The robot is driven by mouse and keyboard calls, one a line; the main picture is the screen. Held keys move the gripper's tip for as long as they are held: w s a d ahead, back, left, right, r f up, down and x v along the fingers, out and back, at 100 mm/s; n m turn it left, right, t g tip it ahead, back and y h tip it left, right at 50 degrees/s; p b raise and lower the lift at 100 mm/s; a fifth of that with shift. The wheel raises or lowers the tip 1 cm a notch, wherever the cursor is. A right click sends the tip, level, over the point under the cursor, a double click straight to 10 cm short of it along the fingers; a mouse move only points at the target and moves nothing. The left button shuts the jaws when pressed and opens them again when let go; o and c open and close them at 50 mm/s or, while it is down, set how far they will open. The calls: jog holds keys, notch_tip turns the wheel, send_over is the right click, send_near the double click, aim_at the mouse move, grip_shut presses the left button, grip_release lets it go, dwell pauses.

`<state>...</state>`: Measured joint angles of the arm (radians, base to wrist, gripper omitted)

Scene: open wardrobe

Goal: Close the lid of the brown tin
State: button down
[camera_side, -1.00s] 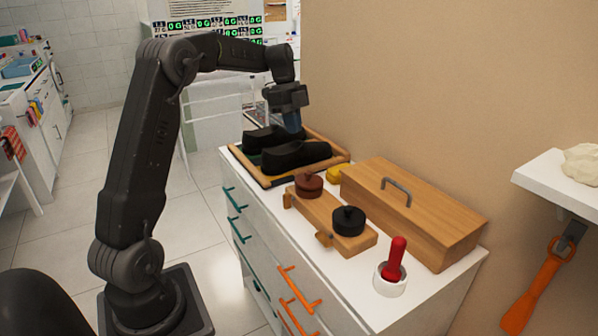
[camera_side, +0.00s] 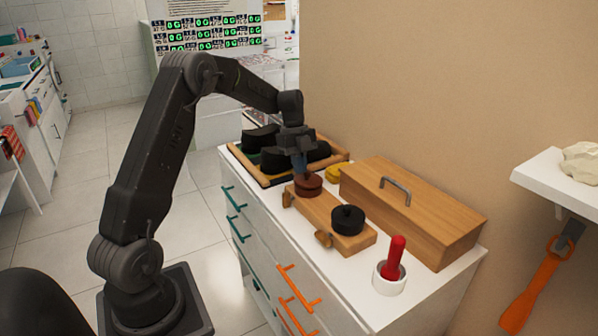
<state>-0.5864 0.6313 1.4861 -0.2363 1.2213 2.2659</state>
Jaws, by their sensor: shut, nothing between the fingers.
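The brown tin (camera_side: 309,188) is a small round reddish-brown tin at the back end of a wooden stand on the white dresser top. My gripper (camera_side: 301,174) points down at the tin's top, with its fingertips at or just above it. The fingers are shut with nothing between them. I cannot tell whether the fingertips touch the tin. The tin's lid looks roughly flat from here, but the gripper covers part of it, so I cannot tell how it sits.
A black tin (camera_side: 347,219) sits at the stand's (camera_side: 325,217) front end. A wooden box with a handle (camera_side: 415,215) is at right, a red-handled pestle in a white cup (camera_side: 392,268) in front. A tray (camera_side: 262,180) holds black shoes.

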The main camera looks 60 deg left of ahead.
jog(key=shift+f, duration=0.95)
jog(key=shift+s, duration=0.1)
